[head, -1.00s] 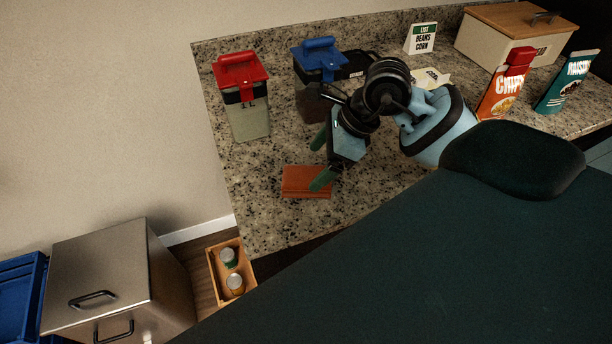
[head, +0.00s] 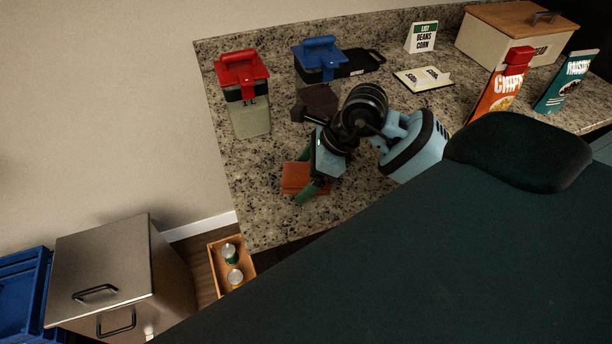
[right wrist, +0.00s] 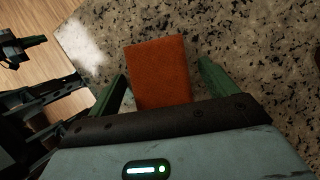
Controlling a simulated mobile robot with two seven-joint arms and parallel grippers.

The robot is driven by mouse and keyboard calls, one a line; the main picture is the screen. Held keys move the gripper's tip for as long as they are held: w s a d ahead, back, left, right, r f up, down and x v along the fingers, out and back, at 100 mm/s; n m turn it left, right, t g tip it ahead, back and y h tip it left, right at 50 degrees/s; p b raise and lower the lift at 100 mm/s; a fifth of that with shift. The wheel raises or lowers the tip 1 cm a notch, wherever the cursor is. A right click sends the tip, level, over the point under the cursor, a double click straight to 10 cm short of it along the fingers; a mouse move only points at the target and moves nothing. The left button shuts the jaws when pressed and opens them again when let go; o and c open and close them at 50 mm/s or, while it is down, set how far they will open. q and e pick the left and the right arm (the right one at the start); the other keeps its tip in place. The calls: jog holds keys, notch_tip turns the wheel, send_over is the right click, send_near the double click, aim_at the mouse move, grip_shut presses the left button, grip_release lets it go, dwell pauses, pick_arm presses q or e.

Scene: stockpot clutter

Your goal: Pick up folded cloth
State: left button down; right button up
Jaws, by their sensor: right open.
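The folded cloth (head: 296,178) is an orange-brown rectangle lying flat on the granite counter near its front left part. It also shows in the right wrist view (right wrist: 158,72). My right gripper (head: 303,178) is at the cloth, with its green fingers apart. In the right wrist view the open fingers (right wrist: 163,82) stand on either side of the cloth's near end, with a gap on each side. The near edge of the cloth is hidden behind the gripper body. My left gripper does not show in the head view.
A red-lidded container (head: 247,110) and a blue-lidded container (head: 318,75) stand behind the cloth. A chips box (head: 497,95), a raisins box (head: 566,82) and a bread box (head: 500,45) are at the right. The counter (head: 262,225) is bare in front of the cloth.

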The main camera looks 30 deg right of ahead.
jog(key=shift+f, duration=0.2)
jog(key=shift+c, duration=0.3)
jog(key=c, duration=1.1)
jog(key=shift+r, duration=0.1)
